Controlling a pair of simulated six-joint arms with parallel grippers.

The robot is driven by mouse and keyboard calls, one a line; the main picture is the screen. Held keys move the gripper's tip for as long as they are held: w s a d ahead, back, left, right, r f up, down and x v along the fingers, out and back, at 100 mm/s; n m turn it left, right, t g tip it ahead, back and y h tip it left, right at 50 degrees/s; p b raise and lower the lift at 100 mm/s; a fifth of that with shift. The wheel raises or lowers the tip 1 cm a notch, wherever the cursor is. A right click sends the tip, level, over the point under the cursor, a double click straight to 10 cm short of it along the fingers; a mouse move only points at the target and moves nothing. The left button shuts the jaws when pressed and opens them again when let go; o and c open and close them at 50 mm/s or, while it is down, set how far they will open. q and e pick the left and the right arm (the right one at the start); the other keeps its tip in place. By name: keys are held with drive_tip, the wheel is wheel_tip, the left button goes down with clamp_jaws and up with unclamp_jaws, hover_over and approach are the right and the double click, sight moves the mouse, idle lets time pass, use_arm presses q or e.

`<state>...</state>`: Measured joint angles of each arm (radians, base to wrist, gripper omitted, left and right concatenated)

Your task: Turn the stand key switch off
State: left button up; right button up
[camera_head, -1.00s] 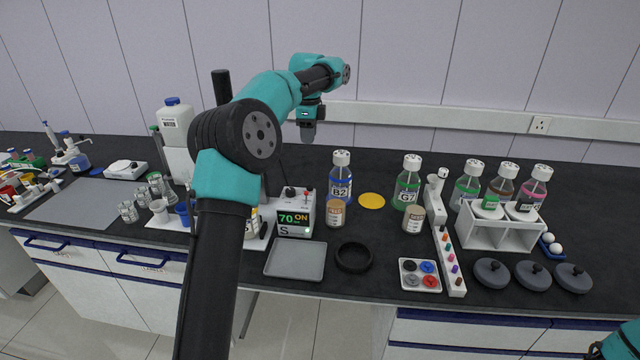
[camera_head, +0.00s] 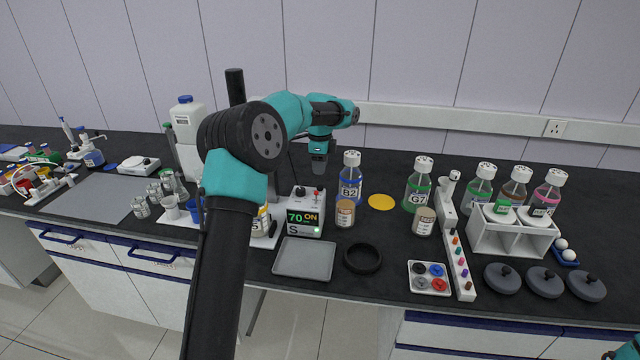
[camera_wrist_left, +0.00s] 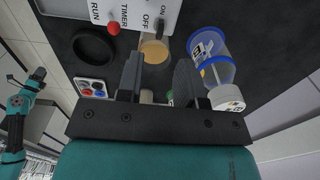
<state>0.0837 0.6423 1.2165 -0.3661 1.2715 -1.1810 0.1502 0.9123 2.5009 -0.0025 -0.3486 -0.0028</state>
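The stand's white control box (camera_head: 306,228) stands mid-bench in the head view, its display (camera_head: 303,218) reading 70 ON. On its top are a black knob (camera_head: 299,192) and a red-tipped toggle (camera_head: 317,194). In the left wrist view the box top (camera_wrist_left: 133,12) is cut off by the frame edge, with RUN, TIMER, OFF and ON labels and the red tip (camera_wrist_left: 113,28) showing. My left gripper (camera_head: 319,165) points down above and behind the box. In the wrist view its fingers (camera_wrist_left: 158,78) are apart and empty, short of the box.
A brown-lidded jar (camera_head: 345,213) and the blue B2 bottle (camera_head: 350,184) stand just right of the box. A grey tray (camera_head: 303,260) and black ring (camera_head: 362,258) lie in front. A yellow disc (camera_head: 381,202) lies farther right. My left arm hides part of the stand.

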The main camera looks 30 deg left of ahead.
sight(320, 188)
use_arm(q)
wheel_tip(320, 188, down, 7)
drive_tip(key=shift+r, duration=0.1)
drive_tip(key=shift+c, duration=0.3)
clamp_jaws()
